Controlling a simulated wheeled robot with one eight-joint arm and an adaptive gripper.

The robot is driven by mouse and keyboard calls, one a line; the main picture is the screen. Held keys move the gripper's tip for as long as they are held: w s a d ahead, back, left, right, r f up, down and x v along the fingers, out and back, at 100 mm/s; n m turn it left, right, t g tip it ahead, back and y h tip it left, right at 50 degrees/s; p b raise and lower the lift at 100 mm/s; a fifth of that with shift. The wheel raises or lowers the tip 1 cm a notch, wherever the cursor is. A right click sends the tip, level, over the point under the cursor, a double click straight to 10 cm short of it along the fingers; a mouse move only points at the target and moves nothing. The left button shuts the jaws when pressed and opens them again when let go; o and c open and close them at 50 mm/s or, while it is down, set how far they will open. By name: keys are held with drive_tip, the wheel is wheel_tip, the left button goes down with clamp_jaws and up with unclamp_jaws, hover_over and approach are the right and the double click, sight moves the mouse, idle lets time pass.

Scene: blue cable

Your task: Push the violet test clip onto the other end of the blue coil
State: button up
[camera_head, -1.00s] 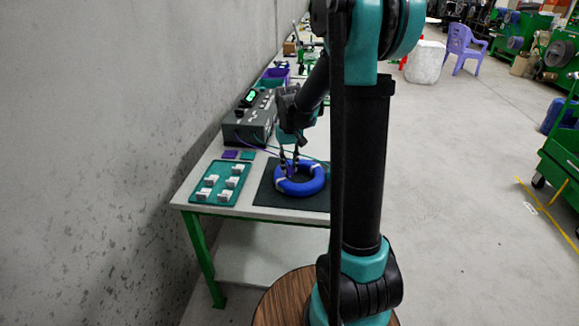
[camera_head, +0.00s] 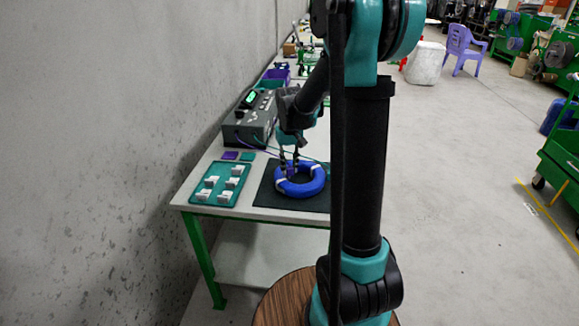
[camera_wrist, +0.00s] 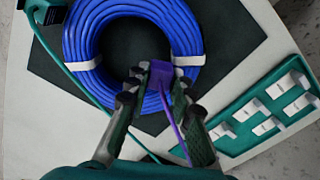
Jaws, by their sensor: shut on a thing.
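The violet test clip (camera_wrist: 161,74) is held between the fingertips of my gripper (camera_wrist: 160,80), which is shut on it. The clip is over the near inner part of the blue coil (camera_wrist: 85,42); whether it touches a cable end I cannot tell. Its violet lead (camera_wrist: 174,122) trails back between my fingers. A teal clip (camera_wrist: 46,11) with a teal lead is beside the coil at the upper left of the wrist view. In the head view the coil (camera_head: 313,187) lies flat on a dark mat, and my gripper (camera_head: 289,168) points down at its left part.
White ties (camera_wrist: 188,61) bind the coil. A teal tray (camera_head: 216,193) with several white pieces lies left of the dark mat (camera_head: 265,197). Behind are a violet pad (camera_head: 230,155), a green pad (camera_head: 248,156) and a grey tester (camera_head: 246,125). A concrete wall borders the table's left.

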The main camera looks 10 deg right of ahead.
drive_tip(key=shift+f, duration=0.3)
idle(1.9)
drive_tip(key=shift+r, duration=0.3)
drive_tip(key=shift+f, duration=0.65)
idle(3.5)
drive_tip(key=o, duration=0.4)
drive_tip(key=o, duration=0.6)
drive_tip(key=shift+r, duration=0.1)
